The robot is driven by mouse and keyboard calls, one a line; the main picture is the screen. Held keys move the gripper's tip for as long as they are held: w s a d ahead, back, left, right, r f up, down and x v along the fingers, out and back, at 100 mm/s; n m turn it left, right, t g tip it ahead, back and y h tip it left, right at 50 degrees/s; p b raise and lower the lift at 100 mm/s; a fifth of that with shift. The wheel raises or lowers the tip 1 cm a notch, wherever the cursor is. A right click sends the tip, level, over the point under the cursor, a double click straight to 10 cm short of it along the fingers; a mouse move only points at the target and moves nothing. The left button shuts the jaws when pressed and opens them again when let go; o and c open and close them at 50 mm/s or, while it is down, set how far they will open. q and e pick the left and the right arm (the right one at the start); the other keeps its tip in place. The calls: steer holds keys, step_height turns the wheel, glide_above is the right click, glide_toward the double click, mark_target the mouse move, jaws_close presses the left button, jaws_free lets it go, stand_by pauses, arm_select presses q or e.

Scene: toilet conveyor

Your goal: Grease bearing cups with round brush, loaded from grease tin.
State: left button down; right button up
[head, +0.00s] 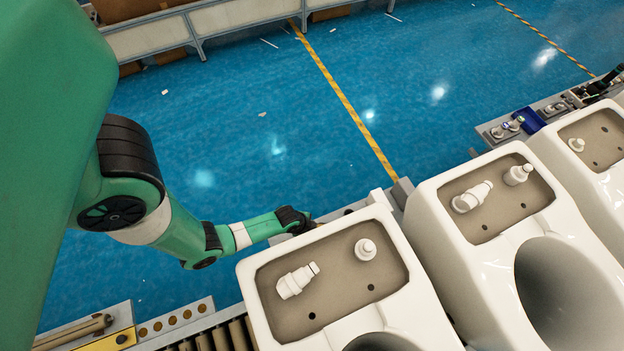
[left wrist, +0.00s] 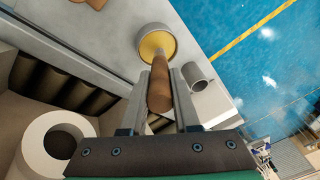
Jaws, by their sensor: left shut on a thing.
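My left arm comes in from the left in the head view. Its dark wrist (head: 293,220) is beyond the nearest toilet, which hides the fingers. In the left wrist view my left gripper (left wrist: 159,78) is shut on the brown wooden handle of the brush (left wrist: 160,92). The round tin of yellow grease (left wrist: 155,45) is just past the far end of the handle. I cannot make out the bristles or whether they touch the grease. Several round brownish spots (head: 172,320), possibly the bearing cups, line a grey rail at the lower left. My right gripper is not in view.
White toilets (head: 420,295) stand in a row, with loose white fittings (head: 297,281) in their tank recesses. A grey metal cylinder (left wrist: 198,78) lies beside the tin. Dark conveyor rollers (head: 220,338) run at the lower left. The blue floor (head: 260,120) beyond is open.

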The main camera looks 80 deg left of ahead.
arm_select(q)
steer(key=shift+f+b, duration=0.45)
steer(key=shift+f, duration=0.05)
stand_by(0.8)
steer(key=shift+s+f, duration=0.1)
stand_by(0.9)
step_height(320, 180, up, 7)
steer(key=p, duration=0.7)
